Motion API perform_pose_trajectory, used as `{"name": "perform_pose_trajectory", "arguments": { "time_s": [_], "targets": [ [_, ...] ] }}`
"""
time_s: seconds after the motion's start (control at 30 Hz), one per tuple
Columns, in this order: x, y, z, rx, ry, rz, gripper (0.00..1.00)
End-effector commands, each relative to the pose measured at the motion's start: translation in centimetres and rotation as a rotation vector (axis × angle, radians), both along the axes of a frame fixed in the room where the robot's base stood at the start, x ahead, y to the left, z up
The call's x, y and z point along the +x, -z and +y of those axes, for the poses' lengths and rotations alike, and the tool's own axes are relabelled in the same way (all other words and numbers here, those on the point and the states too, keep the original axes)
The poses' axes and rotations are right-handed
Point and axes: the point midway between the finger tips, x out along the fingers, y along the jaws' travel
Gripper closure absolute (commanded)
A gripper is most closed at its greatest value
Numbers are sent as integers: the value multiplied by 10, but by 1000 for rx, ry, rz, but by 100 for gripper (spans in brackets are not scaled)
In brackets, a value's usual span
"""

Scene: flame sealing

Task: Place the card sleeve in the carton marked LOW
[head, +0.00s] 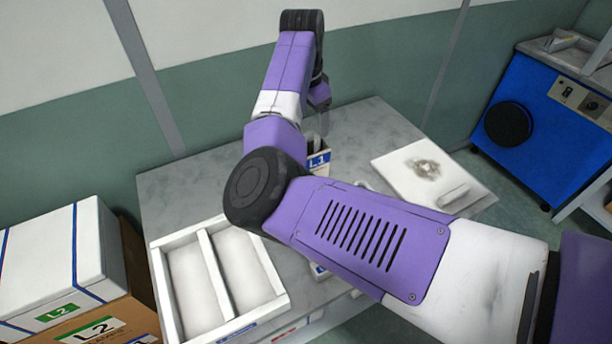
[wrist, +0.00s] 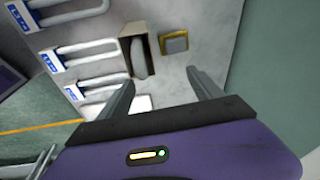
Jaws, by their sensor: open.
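A brown open card piece (wrist: 127,50) with a pale rounded thing inside lies on the grey worktop in the wrist view. It looks like the card sleeve, but I cannot be sure. My gripper (wrist: 162,85) is open and empty above the worktop, its fingertips just below the brown piece in the picture. No marking LOW is readable. Several white holders with blue labels (wrist: 52,62) line the left of the wrist view; their lettering is too small to read. In the head view, a blue-and-white L1 label (head: 319,161) shows behind my arm, which hides much of the worktop.
A small grey-and-yellow square block (wrist: 174,42) sits beside the brown piece. A white two-compartment tray (head: 160,285) stands at the worktop's front left. A scorched white board (head: 410,165) lies at the right. L2 boxes (head: 90,250) stand at left, a blue cabinet (head: 535,145) at right.

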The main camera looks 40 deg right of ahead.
Motion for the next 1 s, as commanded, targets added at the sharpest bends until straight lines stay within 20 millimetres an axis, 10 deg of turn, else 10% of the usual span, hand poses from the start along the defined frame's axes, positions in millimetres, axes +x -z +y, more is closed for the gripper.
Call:
{"name": "perform_pose_trajectory", "arguments": {
  "time_s": [1.0],
  "targets": [
    [-22, 83, 18, 83, 103, 81, 25]
  ]
}}
